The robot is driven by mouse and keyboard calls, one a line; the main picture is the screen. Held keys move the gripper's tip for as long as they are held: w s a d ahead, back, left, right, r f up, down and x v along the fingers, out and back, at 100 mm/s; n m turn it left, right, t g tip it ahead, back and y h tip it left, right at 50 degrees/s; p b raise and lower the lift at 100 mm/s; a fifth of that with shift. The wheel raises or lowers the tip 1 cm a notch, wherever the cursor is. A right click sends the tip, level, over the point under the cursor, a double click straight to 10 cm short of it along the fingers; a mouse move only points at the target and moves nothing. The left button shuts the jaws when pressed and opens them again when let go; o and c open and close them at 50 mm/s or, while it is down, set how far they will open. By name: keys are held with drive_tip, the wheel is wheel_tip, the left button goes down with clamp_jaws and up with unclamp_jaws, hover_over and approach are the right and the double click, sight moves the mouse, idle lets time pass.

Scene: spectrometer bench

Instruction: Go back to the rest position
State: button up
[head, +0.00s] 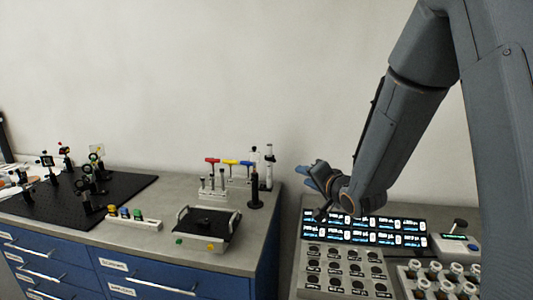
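My gripper (318,178) is at the end of my dark grey arm, which comes down from the upper right in the head view. It is in the air in front of the wall, above a control console (311,255) with lit blue-white displays. The gripper is small and seen at an angle, so I cannot tell whether its fingers are open or shut. I see nothing clearly held in it.
A grey-topped bench (150,232) with blue drawers stands left. Several capped vials (437,284) stand lower right.

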drive_tip(key=s+d+f+n+g+h, duration=0.2)
drive_tip(key=s+f+n+g, duration=0.15)
drive_tip(key=s, duration=0.65)
drive_tip(key=s+d+f+n+g+h, duration=0.1)
drive_tip(key=s+d+f+n+g, duration=0.2)
drive_tip(key=s, duration=0.6)
drive_tip(key=s+d+f+n+g+h, duration=0.1)
drive_tip(key=s+d+f+g+h, duration=0.3)
drive_tip(key=s, duration=0.6)
wheel_tip(320, 180, down, 11)
drive_tip(key=a+g+y+b, duration=0.1)
drive_tip(key=g+y+b, duration=0.1)
drive_tip(key=b, duration=0.8)
drive_tip(key=shift+a+g, duration=0.35)
drive_tip(key=shift+r, duration=0.1)
